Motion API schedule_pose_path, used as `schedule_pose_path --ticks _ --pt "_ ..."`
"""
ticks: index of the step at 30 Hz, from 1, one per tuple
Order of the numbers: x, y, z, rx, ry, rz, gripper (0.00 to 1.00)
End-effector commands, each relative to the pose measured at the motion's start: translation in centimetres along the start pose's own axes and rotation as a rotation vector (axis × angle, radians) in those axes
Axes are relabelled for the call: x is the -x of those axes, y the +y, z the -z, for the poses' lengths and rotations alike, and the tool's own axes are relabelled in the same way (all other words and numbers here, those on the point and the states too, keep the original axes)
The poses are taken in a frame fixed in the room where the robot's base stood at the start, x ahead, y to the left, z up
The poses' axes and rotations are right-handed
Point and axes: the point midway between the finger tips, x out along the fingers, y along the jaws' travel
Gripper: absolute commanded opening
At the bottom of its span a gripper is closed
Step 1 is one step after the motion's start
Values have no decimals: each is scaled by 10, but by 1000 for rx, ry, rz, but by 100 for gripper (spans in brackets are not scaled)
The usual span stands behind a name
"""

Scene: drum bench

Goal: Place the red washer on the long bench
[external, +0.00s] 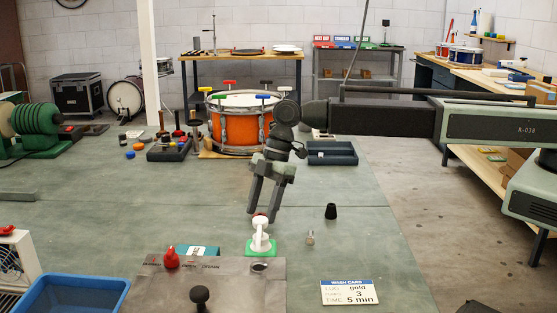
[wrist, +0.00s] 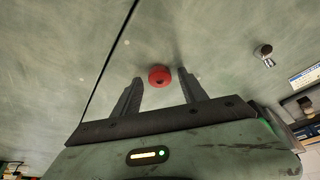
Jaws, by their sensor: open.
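The red washer (wrist: 160,76) is a small round red piece with a dark centre. In the wrist view it lies on the green surface, between and just beyond my fingertips. My gripper (wrist: 160,84) is open and empty, with one finger on each side of the washer. In the external view my gripper (external: 262,215) points down over the green bench top (external: 120,215), and only a bit of red shows near its tips, partly hidden by a white fitting. A long wooden-edged bench (external: 475,130) runs along the right wall; I cannot tell which bench the task names.
A white fitting on a green base (external: 262,247) stands just in front of my gripper. An orange drum (external: 240,128) stands behind. The bench top at left is mostly clear.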

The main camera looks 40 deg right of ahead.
Motion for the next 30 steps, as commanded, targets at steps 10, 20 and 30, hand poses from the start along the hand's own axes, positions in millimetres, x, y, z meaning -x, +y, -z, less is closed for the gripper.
schedule_pose_path --ticks 10,20,30 --pt "47 1 4 0 0 0 50" --pt "80 2 2 0 0 1 50" --pt "90 9 -35 -86 -22 -15 50"
